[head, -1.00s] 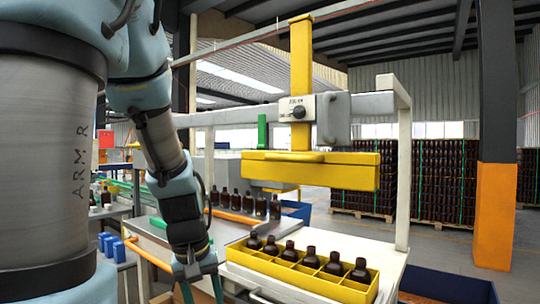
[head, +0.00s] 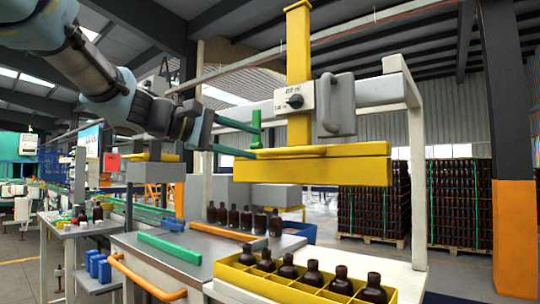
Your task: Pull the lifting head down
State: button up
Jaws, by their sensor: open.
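The yellow lifting head (head: 320,172) is a wide block on a yellow vertical column (head: 299,50), raised above the crate. A yellow handle bar (head: 292,152) runs along its upper front edge. My gripper (head: 254,142) is open with two green fingers, pointing right at the left end of the bar. One finger is higher than the other. I cannot tell whether they touch the bar. A green upright lever (head: 256,122) on the beam lies right by the upper fingertip in the picture.
A yellow crate (head: 262,287) with several amber bottles stands below the head. More bottles (head: 246,217) stand in a row behind it. A green bar (head: 170,249) lies on the metal table (head: 195,240).

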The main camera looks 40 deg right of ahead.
aim_at(279, 151)
jog(key=p+x, duration=0.3)
jog(key=x, duration=0.6)
jog(key=shift+s+d, duration=0.1)
jog(key=shift+d, duration=0.15)
grip_shut()
jog(key=shift+f, duration=0.1)
dwell(0.9)
